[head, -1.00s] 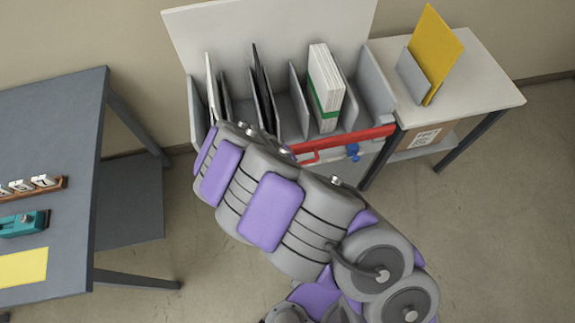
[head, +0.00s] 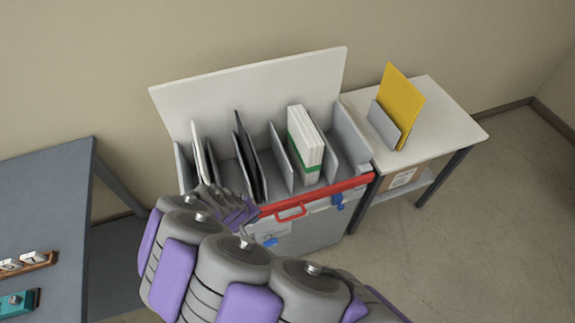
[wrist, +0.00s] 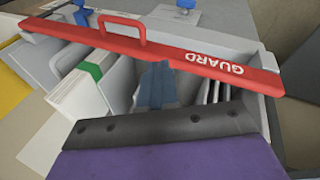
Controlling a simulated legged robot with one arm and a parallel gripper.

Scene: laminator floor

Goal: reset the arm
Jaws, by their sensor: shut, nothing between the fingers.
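My gripper (wrist: 157,85) shows in the wrist view as narrow blue-grey fingers, shut and empty. They lie across the picture in front of the red guard bar (wrist: 220,66) and the slotted grey bin. I cannot tell whether they touch the bar. In the head view my arm reaches up from the bottom towards the bin's front left, and its far end hides part of the bin there. The guard bar also shows in the head view (head: 325,194), along the bin's front edge, with a red handle.
The grey bin (head: 349,138) holds dark and white sheets and a white stack with a green band (head: 305,145). A side table (head: 440,115) at right carries a yellow folder (head: 400,100) in a holder. A dark table (head: 50,200) stands at left. Floor at right is clear.

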